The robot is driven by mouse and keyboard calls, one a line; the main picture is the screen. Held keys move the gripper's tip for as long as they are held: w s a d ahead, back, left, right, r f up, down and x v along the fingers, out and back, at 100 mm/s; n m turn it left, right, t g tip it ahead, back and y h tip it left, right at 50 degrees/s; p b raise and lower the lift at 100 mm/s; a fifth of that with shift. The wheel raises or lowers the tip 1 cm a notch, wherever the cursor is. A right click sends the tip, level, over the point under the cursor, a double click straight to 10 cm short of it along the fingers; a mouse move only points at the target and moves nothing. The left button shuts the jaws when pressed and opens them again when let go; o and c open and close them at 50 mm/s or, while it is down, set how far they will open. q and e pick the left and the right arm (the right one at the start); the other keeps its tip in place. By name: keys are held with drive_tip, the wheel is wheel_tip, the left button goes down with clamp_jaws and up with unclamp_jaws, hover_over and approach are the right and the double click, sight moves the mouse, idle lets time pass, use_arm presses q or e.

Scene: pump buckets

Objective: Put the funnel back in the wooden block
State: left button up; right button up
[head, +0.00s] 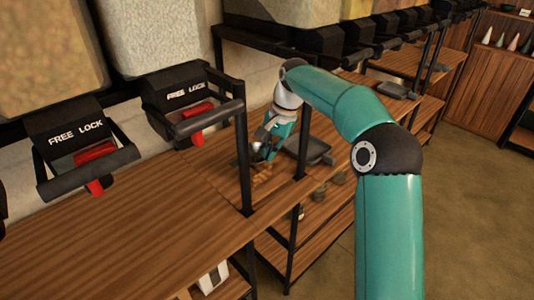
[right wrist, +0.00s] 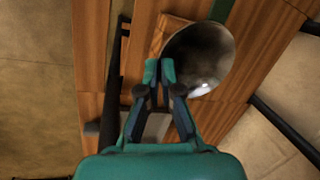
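The funnel (right wrist: 208,50) is a shiny metal cone, seen mouth-on in the right wrist view. In the head view a small part of it (head: 259,134) shows beside my right gripper (head: 268,148). My right gripper (right wrist: 160,72) has its teal fingertips close together at the funnel's near-left rim, and looks shut on it. The lighter wooden block (right wrist: 168,32) lies partly behind the funnel. In the head view the block (head: 262,171) is on the table below the gripper. Whether the funnel touches the block is hidden. My left gripper is not in view.
Black dispensers (head: 85,150) with red levers hang over the wooden table (head: 120,225). A black upright post (head: 244,165) stands just left of my right gripper. A grey tray (head: 308,150) lies to its right. The table's left front is clear.

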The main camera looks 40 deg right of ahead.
drive_tip(key=o, duration=0.5)
drive_tip(key=shift+o, duration=0.2)
wheel_tip(320, 180, up, 10)
idle(0.4)
drive_tip(key=shift+f, duration=0.1)
idle(0.4)
